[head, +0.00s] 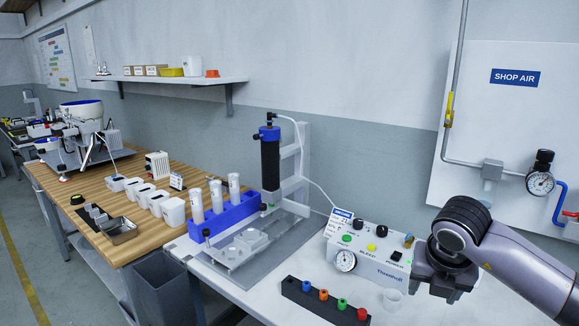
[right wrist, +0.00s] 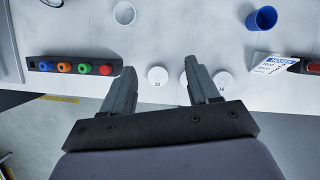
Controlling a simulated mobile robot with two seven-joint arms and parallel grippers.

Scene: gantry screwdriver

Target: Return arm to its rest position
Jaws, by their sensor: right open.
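My right arm (head: 520,262) comes in from the right in the head view, bent at a dark joint. My right gripper (head: 440,292) hangs above the right part of the white bench, to the right of the control box (head: 372,250). In the right wrist view its two dark fingers (right wrist: 160,68) stand apart with nothing held. A round white piece (right wrist: 157,76) shows between the fingers, on the bench below. My left gripper is in neither view.
A black rack (head: 325,302) with coloured pieces lies at the bench front; a white cup (head: 391,299) is near the gripper. The wrist view shows a blue cup (right wrist: 262,19) and another white piece (right wrist: 222,80). A blue rack (head: 222,219) holds white tubes.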

